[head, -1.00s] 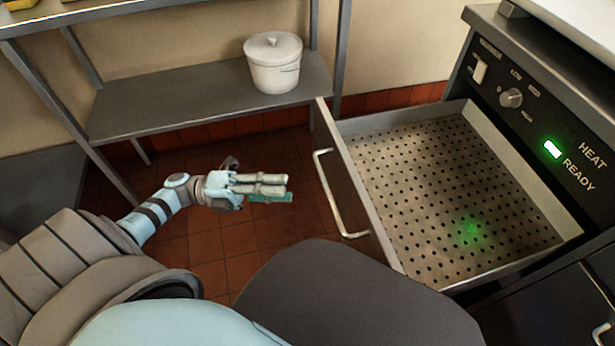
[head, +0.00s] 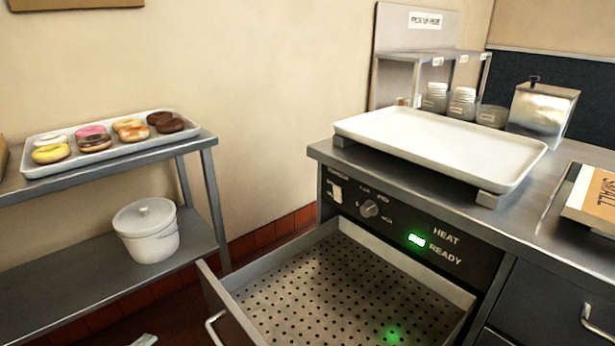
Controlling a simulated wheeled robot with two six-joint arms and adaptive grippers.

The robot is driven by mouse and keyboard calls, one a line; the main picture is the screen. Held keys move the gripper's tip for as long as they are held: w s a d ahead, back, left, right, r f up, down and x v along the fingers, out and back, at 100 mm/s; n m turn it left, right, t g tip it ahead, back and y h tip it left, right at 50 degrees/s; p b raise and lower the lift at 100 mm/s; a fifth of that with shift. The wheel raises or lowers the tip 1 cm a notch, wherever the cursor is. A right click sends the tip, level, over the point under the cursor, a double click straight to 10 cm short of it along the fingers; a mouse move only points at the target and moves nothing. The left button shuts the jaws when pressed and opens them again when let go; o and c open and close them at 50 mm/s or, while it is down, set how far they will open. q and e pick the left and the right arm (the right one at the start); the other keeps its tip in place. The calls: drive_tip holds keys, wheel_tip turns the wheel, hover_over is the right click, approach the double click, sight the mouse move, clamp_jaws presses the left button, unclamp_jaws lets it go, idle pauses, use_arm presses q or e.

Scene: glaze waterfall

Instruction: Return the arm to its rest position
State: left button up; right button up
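Only a small pale tip of my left gripper (head: 145,340) shows, at the bottom edge of the head view, over the red floor and left of the open drawer. The rest of my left arm is out of frame, so its finger opening cannot be judged. My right gripper is not in view. The warming drawer (head: 226,296) is pulled out, with an empty perforated floor. A green light glows beside HEAT READY on its panel (head: 417,240).
A tray of doughnuts (head: 62,165) stands on the left shelf's top, and a lidded white pot (head: 148,232) below. An empty white tray (head: 440,140) sits on the counter. A SMALL box (head: 592,195) lies at right.

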use_arm(q)
drive_tip(key=s+a+f+n+g+y, duration=0.35)
drive_tip(key=s+f+n, duration=0.2)
drive_tip(key=f, duration=0.45)
drive_tip(key=s+a+f+n+g+y, duration=0.25)
drive_tip(key=s+f+n+y, duration=0.35)
drive_tip(key=f, duration=0.5)
drive_tip(key=s+d+f+n+g, duration=0.4)
drive_tip(key=s+d+f+g, duration=0.1)
drive_tip(key=s+f, duration=0.35)
drive_tip(key=s+d+f+n+g+h, duration=0.25)
drive_tip(key=s+d+f, duration=0.25)
drive_tip(key=s+d, duration=0.7)
drive_tip(key=s+r+p, duration=0.2)
drive_tip(key=r+p, duration=0.8)
drive_tip(key=s+r+m+g+p, duration=0.1)
drive_tip(key=s+r+p, duration=0.2)
drive_tip(key=r+p, duration=0.6)
drive_tip(key=shift+s+d+r+p, duration=0.15)
drive_tip(key=shift+d+r+p, duration=0.2)
drive_tip(key=shift+p, duration=0.7)
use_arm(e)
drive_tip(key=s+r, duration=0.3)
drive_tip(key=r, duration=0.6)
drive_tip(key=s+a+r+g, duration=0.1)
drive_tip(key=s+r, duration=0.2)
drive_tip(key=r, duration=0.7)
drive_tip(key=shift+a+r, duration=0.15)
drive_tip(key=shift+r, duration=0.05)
